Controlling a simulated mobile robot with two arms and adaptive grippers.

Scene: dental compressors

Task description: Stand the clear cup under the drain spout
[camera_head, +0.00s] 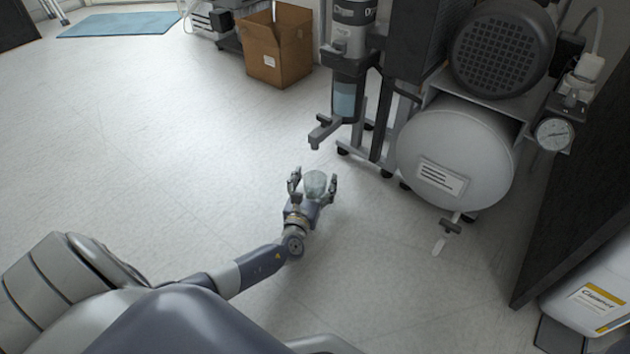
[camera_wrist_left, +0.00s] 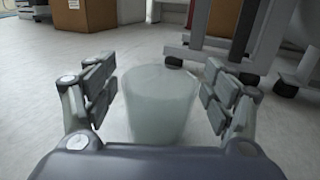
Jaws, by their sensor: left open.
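The clear cup (camera_head: 316,183) stands upright on the floor, between the open fingers of my left gripper (camera_head: 313,184). In the left wrist view the cup (camera_wrist_left: 160,103) sits between the two fingers of the gripper (camera_wrist_left: 160,95), with a gap at each side. The drain spout (camera_head: 322,132) juts out low from the filter unit with a bluish bowl (camera_head: 345,98). The cup is nearer to me than the spout, not beneath it. My right gripper is not in view.
The compressor's white tank (camera_head: 456,152) stands on the right on castered legs, with a tap (camera_head: 449,228) low at its front. A cardboard box (camera_head: 277,45) is behind. A dark panel and a white cleaner container (camera_head: 592,296) are at far right. The floor at left is clear.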

